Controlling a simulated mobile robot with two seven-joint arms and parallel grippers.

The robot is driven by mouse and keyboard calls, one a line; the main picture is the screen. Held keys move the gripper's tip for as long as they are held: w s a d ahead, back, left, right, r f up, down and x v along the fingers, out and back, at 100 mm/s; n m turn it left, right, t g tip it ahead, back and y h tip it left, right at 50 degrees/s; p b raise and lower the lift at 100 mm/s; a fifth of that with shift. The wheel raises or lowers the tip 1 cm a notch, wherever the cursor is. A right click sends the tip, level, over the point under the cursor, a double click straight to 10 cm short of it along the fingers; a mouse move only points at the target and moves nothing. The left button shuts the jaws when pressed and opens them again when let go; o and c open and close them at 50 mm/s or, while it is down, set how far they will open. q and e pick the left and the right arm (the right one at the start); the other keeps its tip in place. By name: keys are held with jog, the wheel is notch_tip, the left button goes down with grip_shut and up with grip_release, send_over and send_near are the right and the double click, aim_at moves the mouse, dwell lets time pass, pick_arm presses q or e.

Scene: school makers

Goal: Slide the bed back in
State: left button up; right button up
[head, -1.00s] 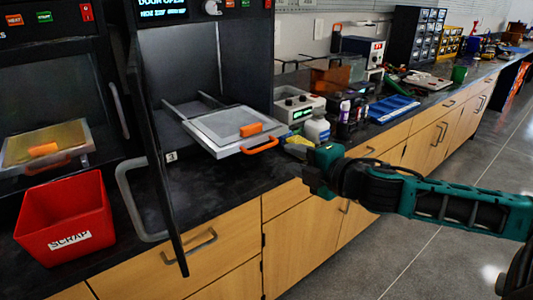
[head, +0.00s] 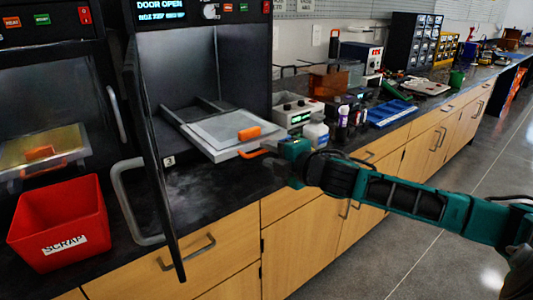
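The bed (head: 215,135) is a flat grey plate, pulled out on rails from the open machine in the middle of the head view. An orange block (head: 249,133) lies on it. The bed's orange front handle (head: 256,153) sticks out toward the right. My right gripper (head: 284,168) is at the right end of this handle and overlaps it in the view. Its fingers are dark and small, so I cannot tell whether they touch the handle or are open or shut. My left gripper is not in view.
The machine's door (head: 152,160) stands open at the left of the bed. A red scrap bin (head: 60,222) is on the black counter (head: 205,190). The floor in front is clear.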

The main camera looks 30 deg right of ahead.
jog(key=shift+x, duration=1.05)
jog(key=shift+s, duration=0.1)
grip_shut()
jog(key=shift+f, duration=0.1)
dwell(0.6)
